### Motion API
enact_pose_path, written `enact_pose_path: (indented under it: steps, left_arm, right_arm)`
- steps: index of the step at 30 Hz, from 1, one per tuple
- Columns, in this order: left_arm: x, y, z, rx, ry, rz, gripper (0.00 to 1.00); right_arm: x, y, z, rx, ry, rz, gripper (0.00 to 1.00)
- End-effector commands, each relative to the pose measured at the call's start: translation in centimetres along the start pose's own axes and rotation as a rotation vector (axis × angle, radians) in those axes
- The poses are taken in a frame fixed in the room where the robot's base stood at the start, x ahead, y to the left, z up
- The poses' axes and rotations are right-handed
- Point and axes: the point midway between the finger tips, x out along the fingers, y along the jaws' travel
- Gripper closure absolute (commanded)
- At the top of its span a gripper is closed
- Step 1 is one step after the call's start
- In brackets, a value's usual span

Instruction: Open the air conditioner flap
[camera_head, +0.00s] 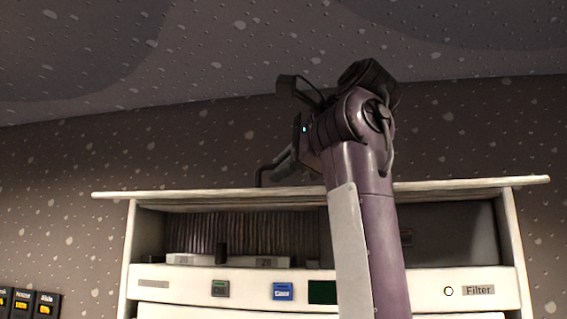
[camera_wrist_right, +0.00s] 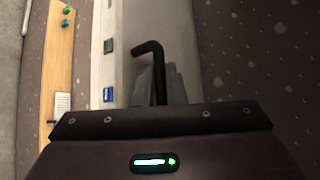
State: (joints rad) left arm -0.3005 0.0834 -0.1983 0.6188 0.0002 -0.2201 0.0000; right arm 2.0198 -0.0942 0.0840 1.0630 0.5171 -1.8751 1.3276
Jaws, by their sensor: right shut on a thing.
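The air conditioner is a white box-like unit (camera_head: 180,283) on the wall. A wide white slab (camera_head: 150,194) lies nearly level, edge-on, along its top; I cannot tell whether this is the flap. Below it, the front is open on a dark recess with a ribbed brown panel (camera_head: 290,233). My right gripper (camera_head: 285,168) is above the slab, shut on a bent black bar (camera_head: 262,170) that reaches down to it. In the right wrist view the bar (camera_wrist_right: 148,49) emerges between the grey fingers (camera_wrist_right: 160,87). My left gripper is not in view.
Dark labelled panels (camera_head: 32,302) are at lower left. The speckled ceiling (camera_head: 230,60) is close above my right arm, which covers part of the unit.

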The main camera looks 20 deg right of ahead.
Motion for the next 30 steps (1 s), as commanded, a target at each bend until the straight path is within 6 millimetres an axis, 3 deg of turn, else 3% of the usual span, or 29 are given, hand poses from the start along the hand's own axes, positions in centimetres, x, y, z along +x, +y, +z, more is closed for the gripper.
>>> enact_pose_path:
  steps: [8,9,13,23,30]
  left_arm:
    - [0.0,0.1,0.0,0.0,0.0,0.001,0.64]
    - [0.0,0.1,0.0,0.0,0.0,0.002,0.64]
    - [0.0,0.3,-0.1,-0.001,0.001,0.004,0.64]
    - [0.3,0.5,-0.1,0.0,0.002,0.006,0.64]
    - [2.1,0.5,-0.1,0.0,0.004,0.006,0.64]
  right_arm:
    - [0.1,0.1,-0.1,-0.001,0.001,0.003,1.0]
    - [0.1,0.1,-0.1,-0.001,0.001,0.003,0.84]
    - [0.1,0.1,-0.1,-0.001,0.001,0.002,0.68]
    - [-0.3,0.2,-0.1,-0.001,0.0,0.002,0.68]
    - [-4.1,0.3,-0.2,-0.002,0.002,-0.002,0.68]
